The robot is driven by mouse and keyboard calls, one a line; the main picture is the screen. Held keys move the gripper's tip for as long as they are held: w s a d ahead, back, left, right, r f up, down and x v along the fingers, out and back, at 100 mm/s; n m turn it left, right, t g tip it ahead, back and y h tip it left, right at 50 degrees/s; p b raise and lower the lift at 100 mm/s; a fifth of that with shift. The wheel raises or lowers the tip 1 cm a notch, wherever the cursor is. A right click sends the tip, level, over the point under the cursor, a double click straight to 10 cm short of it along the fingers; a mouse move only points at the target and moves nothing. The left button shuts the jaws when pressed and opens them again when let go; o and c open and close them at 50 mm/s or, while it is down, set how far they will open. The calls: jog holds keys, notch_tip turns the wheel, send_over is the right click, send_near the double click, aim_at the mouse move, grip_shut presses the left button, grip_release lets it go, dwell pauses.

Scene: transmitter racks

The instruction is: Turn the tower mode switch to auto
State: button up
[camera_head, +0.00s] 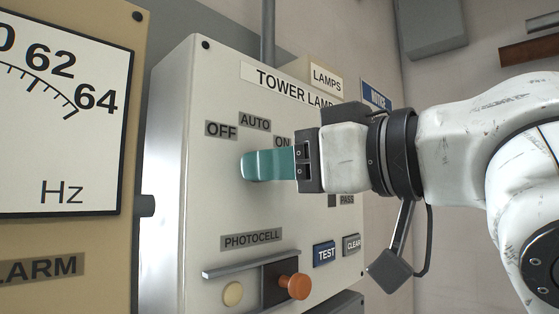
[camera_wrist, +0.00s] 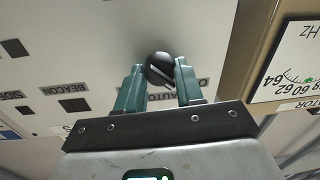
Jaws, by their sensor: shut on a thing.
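The tower lamps panel (camera_head: 215,210) is a pale box with OFF, AUTO (camera_head: 255,121) and ON labels in an arc. In the head view my gripper (camera_head: 249,166) comes from the right, its teal fingers at the panel just below these labels, hiding the switch. In the wrist view the tower mode switch (camera_wrist: 160,69) is a round black knob with a white line, between the two teal fingers of my gripper (camera_wrist: 160,66). The gripper is shut on this knob. The white line slants to the lower right; which label it points at I cannot tell for certain.
Below are a PHOTOCELL slide with an orange knob (camera_head: 295,286), a blue TEST button (camera_head: 324,254) and a grey CLEAR button (camera_head: 351,244). A tan cabinet with an Hz meter (camera_head: 62,110) stands close at the left. A conduit (camera_head: 268,35) rises behind the panel.

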jog(key=shift+m+t+p, duration=0.5)
jog(key=shift+m+p, duration=2.05)
jog(key=shift+m, duration=1.85)
jog(key=o, duration=1)
jog(key=shift+o, duration=0.2)
jog(key=shift+d, duration=0.1)
jog(key=b+v, duration=0.2)
jog(key=v, duration=0.8)
jog(key=shift+s+d, duration=0.2)
jog(key=shift+d, duration=0.1)
